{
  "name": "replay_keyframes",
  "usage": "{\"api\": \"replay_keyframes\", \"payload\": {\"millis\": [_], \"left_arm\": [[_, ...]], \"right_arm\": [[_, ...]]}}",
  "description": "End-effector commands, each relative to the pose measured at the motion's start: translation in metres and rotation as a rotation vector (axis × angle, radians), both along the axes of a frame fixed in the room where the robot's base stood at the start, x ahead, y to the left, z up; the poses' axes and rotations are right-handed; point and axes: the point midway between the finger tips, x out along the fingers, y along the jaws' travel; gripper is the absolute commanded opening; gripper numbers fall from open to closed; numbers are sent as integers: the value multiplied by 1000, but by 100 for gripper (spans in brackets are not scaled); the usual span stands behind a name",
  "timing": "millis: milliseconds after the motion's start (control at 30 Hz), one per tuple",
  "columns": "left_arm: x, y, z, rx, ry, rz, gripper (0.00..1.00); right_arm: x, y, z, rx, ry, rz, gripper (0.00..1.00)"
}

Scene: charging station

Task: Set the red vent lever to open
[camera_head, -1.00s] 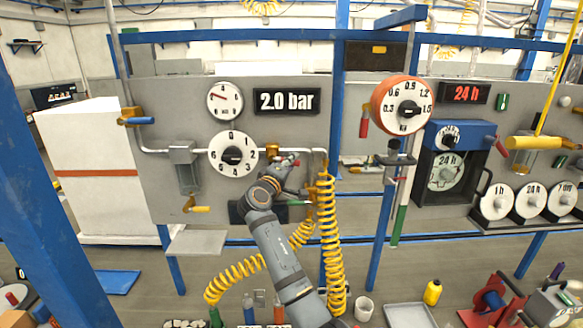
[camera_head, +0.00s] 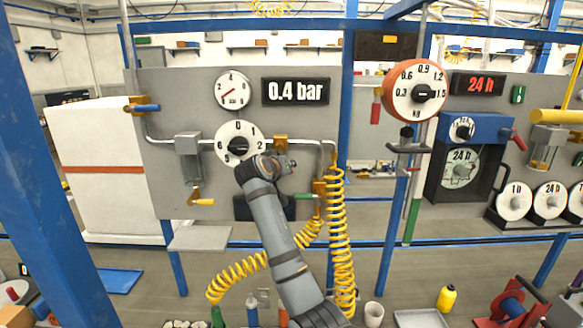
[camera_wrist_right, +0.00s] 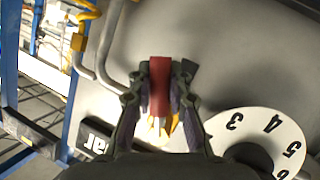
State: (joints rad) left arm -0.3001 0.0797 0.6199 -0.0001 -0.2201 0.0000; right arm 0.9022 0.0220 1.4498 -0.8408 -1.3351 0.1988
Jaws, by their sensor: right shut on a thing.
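The red vent lever (camera_wrist_right: 159,88) shows in the right wrist view, upright in the picture between the two dark fingers of my right gripper (camera_wrist_right: 162,76). The gripper is shut on it. A yellow-orange part (camera_wrist_right: 170,134) shows just below the lever. In the head view my right gripper (camera_head: 284,165) is at the grey panel, just right of the white numbered dial (camera_head: 237,133), and the arm and hand largely hide the lever. The display (camera_head: 296,92) reads 0.4 bar, and the round gauge (camera_head: 233,90) hangs left of it. My left gripper is not in view.
Yellow coiled hoses (camera_head: 337,245) hang right of my arm. A yellow-handled valve (camera_head: 203,201) sits low on the panel and a blue-handled one (camera_head: 145,107) at its upper left. A blue post (camera_head: 52,160) stands at the left. A grey shelf (camera_head: 201,238) juts out below.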

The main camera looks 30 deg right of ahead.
Motion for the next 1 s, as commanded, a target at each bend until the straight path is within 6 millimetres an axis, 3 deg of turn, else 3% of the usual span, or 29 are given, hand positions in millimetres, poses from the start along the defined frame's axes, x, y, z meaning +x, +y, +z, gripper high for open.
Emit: {"api": "replay_keyframes", "payload": {"millis": [500,1000], "left_arm": [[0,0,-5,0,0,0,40],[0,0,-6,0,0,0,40]], "right_arm": [[10,16,-5,288,-174,-1,0],[12,20,-5,347,-210,0,0]]}}
